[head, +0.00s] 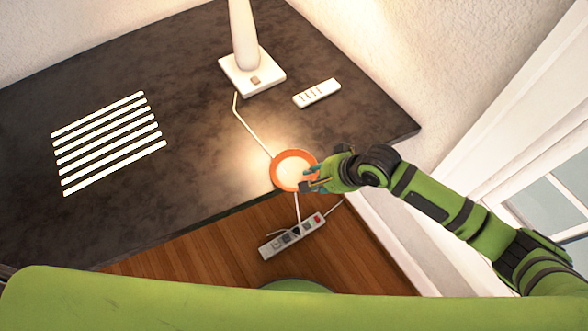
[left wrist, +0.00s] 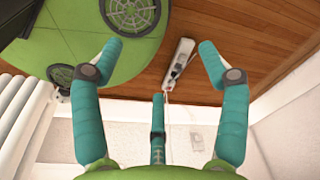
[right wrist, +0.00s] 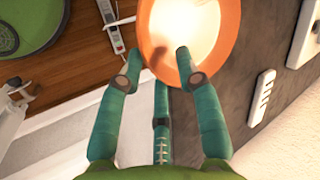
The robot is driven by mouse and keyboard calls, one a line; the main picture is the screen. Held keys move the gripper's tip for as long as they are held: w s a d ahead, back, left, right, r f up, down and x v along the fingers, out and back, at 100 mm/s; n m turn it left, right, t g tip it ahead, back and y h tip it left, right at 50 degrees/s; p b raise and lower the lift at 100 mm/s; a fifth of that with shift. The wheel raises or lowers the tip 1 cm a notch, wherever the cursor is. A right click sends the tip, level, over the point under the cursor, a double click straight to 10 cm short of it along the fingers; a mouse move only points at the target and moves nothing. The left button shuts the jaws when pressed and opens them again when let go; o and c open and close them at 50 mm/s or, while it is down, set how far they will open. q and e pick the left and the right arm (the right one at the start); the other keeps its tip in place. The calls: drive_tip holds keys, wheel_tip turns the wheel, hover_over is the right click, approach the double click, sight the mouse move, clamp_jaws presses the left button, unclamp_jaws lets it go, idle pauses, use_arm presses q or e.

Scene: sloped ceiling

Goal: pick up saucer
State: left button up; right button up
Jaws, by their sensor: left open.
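The saucer (head: 278,183) is a round dish with an orange rim and a pale, brightly lit middle. It shows at the front edge of the dark desk, and its rim (right wrist: 151,22) fills the upper middle of the right wrist view. My right gripper (head: 318,178) is at the saucer's right side. Its fingers (right wrist: 158,54) are drawn in with the rim between them, one fingertip over the inside of the dish. Contact under the rim is hidden. My left gripper (left wrist: 160,48) is open and empty, outside the head view, above the floor.
A white lamp (head: 252,72) and a white remote (head: 317,93) stand behind the saucer on the desk (head: 185,130). White strips (head: 110,143) lie at left. A power strip (head: 291,236) lies below the desk edge, with a cable running past the saucer.

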clamp_jaws()
drive_tip(key=shift+r, duration=0.15)
